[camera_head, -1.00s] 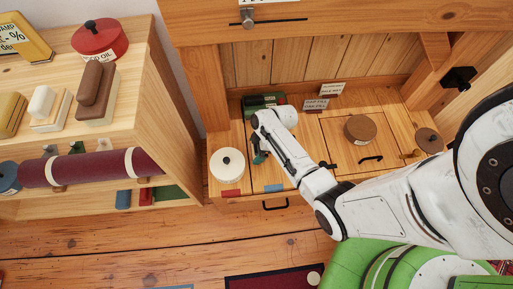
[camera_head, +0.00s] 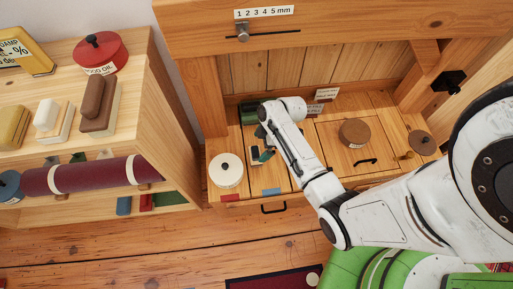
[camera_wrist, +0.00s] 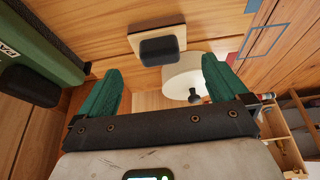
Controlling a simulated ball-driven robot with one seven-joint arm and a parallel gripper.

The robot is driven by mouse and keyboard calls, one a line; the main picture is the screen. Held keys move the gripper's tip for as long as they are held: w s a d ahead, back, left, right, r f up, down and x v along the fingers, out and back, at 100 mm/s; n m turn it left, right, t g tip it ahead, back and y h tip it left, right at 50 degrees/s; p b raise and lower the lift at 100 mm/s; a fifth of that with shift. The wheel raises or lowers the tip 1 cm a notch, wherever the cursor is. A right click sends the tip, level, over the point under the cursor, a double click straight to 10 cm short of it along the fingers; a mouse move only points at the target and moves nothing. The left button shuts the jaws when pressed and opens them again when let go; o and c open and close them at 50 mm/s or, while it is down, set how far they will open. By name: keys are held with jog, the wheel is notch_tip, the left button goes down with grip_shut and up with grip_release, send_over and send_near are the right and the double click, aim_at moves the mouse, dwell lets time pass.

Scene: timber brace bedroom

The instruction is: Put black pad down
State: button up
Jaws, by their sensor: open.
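The black pad (camera_wrist: 158,50) is a dark rounded block on a pale wooden base. In the wrist view it lies on the wooden worktop beyond my fingertips, apart from them. In the head view it shows as a small dark and pale block (camera_head: 263,154) just below my gripper (camera_head: 262,140), partly hidden by it. In the wrist view my gripper (camera_wrist: 160,78) has its two teal fingers spread wide, with nothing between them.
A white round tin (camera_head: 226,170) stands left of the pad. A green box (camera_head: 249,112) is behind it. A brown round lid (camera_head: 355,132) and a small brown disc (camera_head: 421,143) lie right.

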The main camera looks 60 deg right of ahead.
jog(key=s+a+r+m+g+h, duration=0.1)
jog(key=s+a+r+m, duration=0.3)
jog(key=s+a+r, duration=0.2)
jog(key=s+a+r+m+g+h, duration=0.1)
jog(key=s+a+r+m+h, duration=0.1)
jog(key=s+a+r+m, duration=0.2)
notch_tip(320, 180, up, 6)
jog(key=s+a, duration=0.1)
jog(key=a, duration=0.2)
jog(key=shift+s+r+g+p, duration=0.15)
jog(key=shift+s+g+p, duration=0.15)
jog(key=shift+s+p, duration=0.1)
jog(key=shift+r, duration=0.1)
